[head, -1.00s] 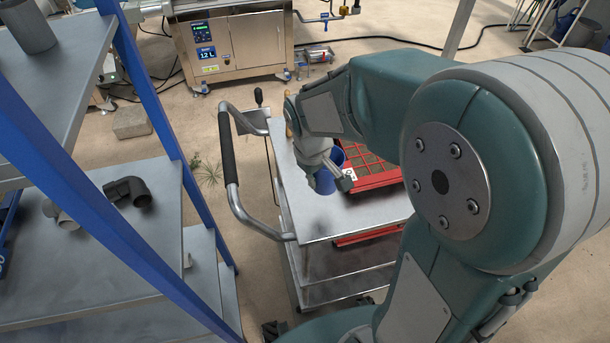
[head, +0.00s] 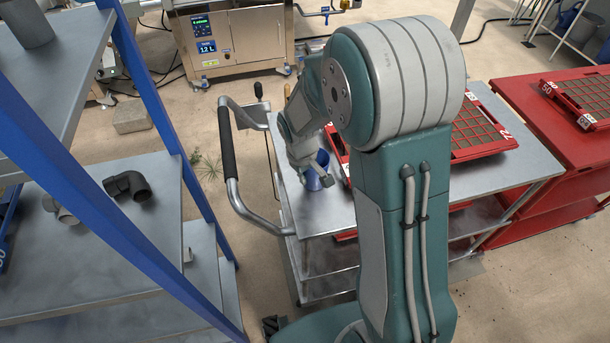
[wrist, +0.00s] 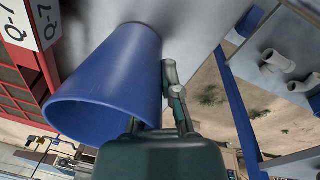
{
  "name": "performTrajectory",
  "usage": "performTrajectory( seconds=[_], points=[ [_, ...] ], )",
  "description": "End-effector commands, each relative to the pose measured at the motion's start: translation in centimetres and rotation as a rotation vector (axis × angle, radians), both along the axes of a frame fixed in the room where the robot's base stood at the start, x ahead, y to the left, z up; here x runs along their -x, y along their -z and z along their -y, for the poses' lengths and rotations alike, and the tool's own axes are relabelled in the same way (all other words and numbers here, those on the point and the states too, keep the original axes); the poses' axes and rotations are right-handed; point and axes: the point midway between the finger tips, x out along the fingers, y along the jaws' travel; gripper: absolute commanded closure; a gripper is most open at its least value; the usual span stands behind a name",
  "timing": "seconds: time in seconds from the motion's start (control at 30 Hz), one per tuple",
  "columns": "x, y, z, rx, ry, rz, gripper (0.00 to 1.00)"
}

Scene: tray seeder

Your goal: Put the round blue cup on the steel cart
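The round blue cup (head: 322,159) is near the left part of the steel cart's top (head: 325,212), beside a red tray. My gripper (head: 316,182) is at the cup, partly covering it. In the wrist view the cup (wrist: 110,75) fills the left half, its mouth toward the camera and its base near the grey metal surface. One finger of my gripper (wrist: 158,105) lies along the cup's outer wall; the other is hidden, seemingly inside the mouth. The gripper appears shut on the cup's wall. Whether the base touches the cart is not clear.
A red gridded tray (head: 480,130) lies on the cart, partly behind my arm. A red cabinet (head: 560,105) with another tray stands at the right. A blue-framed shelf (head: 150,120) with grey pipe fittings (head: 130,187) is at the left. The cart's handle (head: 228,150) rises at its left end.

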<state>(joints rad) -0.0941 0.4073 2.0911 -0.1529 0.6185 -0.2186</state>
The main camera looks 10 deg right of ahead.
Motion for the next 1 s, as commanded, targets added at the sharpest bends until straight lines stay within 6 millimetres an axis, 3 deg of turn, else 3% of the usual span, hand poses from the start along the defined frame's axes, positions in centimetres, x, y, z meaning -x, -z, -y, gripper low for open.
performTrajectory(
  seconds=[0.17,0.27,0.67,0.77,1.0],
  points=[
    [0.0,0.2,0.0,0.0,0.0,-0.001,1.0],
    [0.0,0.1,0.0,0.0,0.0,0.0,0.57],
    [0.0,-0.1,0.0,0.0,0.0,0.001,0.57],
    [0.0,-1.1,-0.1,-0.001,0.0,0.004,0.57],
    [0.1,-5.9,-0.5,-0.001,-0.002,0.006,0.57]
  ],
)
